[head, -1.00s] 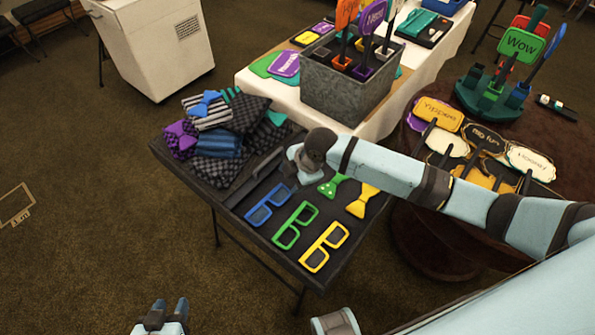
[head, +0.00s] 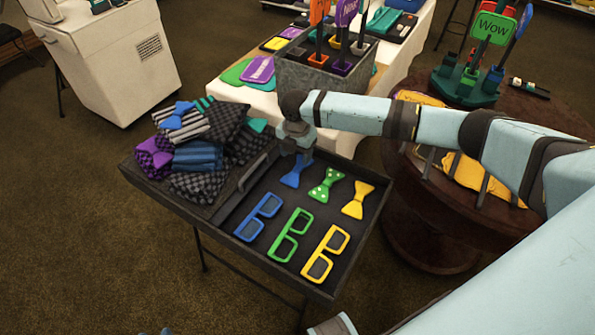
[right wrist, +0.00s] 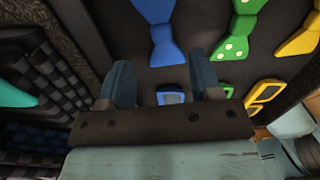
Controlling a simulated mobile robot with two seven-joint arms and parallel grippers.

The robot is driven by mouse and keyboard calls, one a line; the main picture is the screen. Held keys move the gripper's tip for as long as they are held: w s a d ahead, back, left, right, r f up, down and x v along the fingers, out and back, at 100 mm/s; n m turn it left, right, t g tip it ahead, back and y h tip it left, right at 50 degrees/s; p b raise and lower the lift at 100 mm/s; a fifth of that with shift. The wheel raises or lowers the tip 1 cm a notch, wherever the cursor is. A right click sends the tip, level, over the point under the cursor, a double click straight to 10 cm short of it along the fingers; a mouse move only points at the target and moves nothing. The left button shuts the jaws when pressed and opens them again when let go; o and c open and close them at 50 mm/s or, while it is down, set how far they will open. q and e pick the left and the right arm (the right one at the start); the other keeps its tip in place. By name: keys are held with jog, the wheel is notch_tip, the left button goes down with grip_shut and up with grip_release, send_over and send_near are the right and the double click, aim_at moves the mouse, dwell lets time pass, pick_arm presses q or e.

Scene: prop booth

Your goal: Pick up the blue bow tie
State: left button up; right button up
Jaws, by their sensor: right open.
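The blue bow tie (head: 297,174) lies flat in the dark tray, left of the green dotted bow tie (head: 327,186) and the yellow one (head: 358,200). My right gripper (head: 297,149) is above the tray's back, at the upper end of the blue bow tie and partly covering it. In the right wrist view my right gripper (right wrist: 163,82) is open with nothing between its fingers, and the blue bow tie (right wrist: 162,35) shows just beyond the fingertips. Only a sliver of my left gripper (head: 160,332) shows at the bottom edge.
A grey box of signs (head: 317,76) stands behind.

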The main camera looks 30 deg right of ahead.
aim_at(298, 168)
jog(key=shift+d+f+b, duration=0.2)
jog(key=shift+f+b, duration=0.2)
jog(key=shift+f, duration=2.6)
jog(key=c, duration=1)
